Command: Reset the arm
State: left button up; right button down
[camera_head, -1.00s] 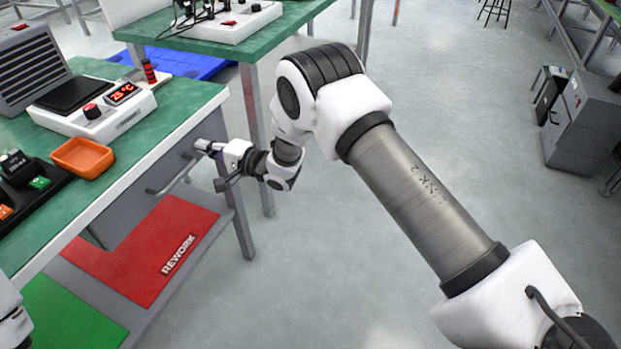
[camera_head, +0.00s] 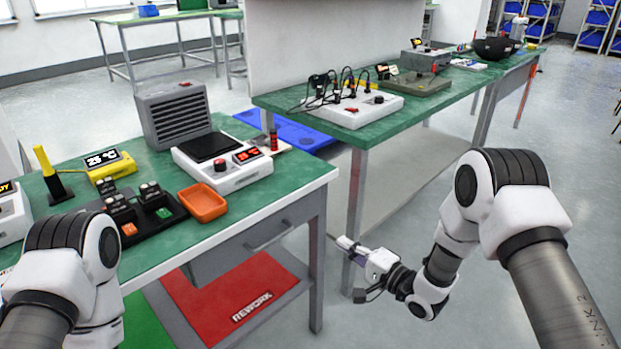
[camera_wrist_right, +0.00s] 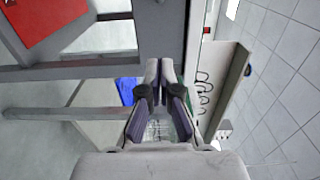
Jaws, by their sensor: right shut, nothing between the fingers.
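My right arm comes in from the lower right in the head view. Its right gripper (camera_head: 350,248) is shut and empty, held in the air in front of the green bench's right front leg. The same gripper shows in the right wrist view (camera_wrist_right: 162,95), its two fingers pointing away with nothing between them. My left arm (camera_head: 75,262) shows at the lower left, but its gripper is out of view. The drawer handle (camera_head: 270,238) on the near bench is to the left of the right gripper and apart from it.
The near green bench (camera_head: 300,178) carries a hot plate (camera_head: 222,163), an orange tray (camera_head: 203,202) and a black rack (camera_head: 152,218). A red REWORK mat (camera_head: 225,295) lies below. A second bench (camera_head: 400,116) stands behind. Floor at the right is open.

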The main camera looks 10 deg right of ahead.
jog(key=s+f+m+g+h, duration=0.25)
jog(key=s+f, duration=0.45)
jog(key=f, duration=0.4)
jog(key=s+d+f+n+g+h, duration=0.35)
jog(key=s+f, duration=0.25)
jog(key=s, duration=0.5)
jog(key=s+d+f+n+g+h, duration=0.2)
jog(key=s+d+f+g+h, duration=0.3)
jog(key=s, duration=0.6)
jog(key=s+d+n+g, duration=0.1)
jog(key=s+n+g, duration=0.2)
jog(key=s+n, duration=0.5)
notch_tip(320, 180, up, 18)
jog(key=s+m+p, duration=0.1)
jog(key=p, duration=1.7)
jog(key=shift+s+d, duration=0.15)
jog(key=shift+s, duration=0.15)
jog(key=shift+f, duration=0.1)
